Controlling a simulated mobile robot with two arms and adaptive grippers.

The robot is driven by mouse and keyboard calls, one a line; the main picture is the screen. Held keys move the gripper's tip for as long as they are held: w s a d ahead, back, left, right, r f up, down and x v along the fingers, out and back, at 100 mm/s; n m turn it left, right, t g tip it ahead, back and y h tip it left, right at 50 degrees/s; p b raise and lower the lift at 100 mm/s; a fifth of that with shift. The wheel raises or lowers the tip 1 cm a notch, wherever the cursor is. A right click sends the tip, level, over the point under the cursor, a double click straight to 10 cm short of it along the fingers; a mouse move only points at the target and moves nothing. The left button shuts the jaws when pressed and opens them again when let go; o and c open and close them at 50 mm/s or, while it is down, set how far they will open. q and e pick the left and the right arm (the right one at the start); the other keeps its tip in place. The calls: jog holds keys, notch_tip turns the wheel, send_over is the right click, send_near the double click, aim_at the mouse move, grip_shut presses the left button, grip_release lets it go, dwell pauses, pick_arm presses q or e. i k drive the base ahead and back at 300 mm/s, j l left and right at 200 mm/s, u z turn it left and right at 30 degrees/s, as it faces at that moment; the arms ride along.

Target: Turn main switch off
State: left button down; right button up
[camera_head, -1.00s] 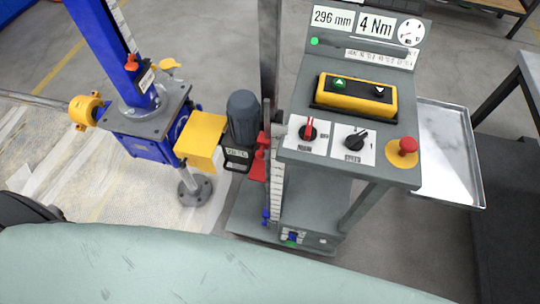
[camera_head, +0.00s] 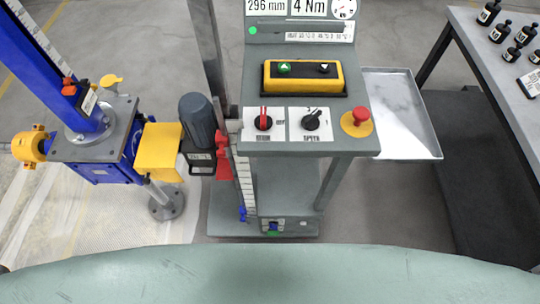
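The main switch (camera_head: 263,123) is a red rotary knob on a white plate at the left of the grey control console (camera_head: 361,151). Its handle points roughly up, away from me. Beside it to the right is a black rotary speed knob (camera_head: 311,120) on its own white plate. Neither of my grippers shows in the head view, so nothing is seen touching the switch.
A red emergency button (camera_head: 360,116) on a yellow disc and a yellow two-button box (camera_head: 303,77) share the console. A blue screw jack (camera_head: 92,165) with a grey motor (camera_head: 200,120) stands left. A metal tray (camera_head: 405,115) and a table with black bottles (camera_head: 505,45) are right.

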aim_at(263, 122)
jog(key=k+l, duration=0.1)
jog(key=l, duration=0.7)
jog(key=k+l+u, duration=0.1)
jog(key=l, duration=0.25)
jog(key=k+l, duration=0.15)
jog(key=l, duration=0.25)
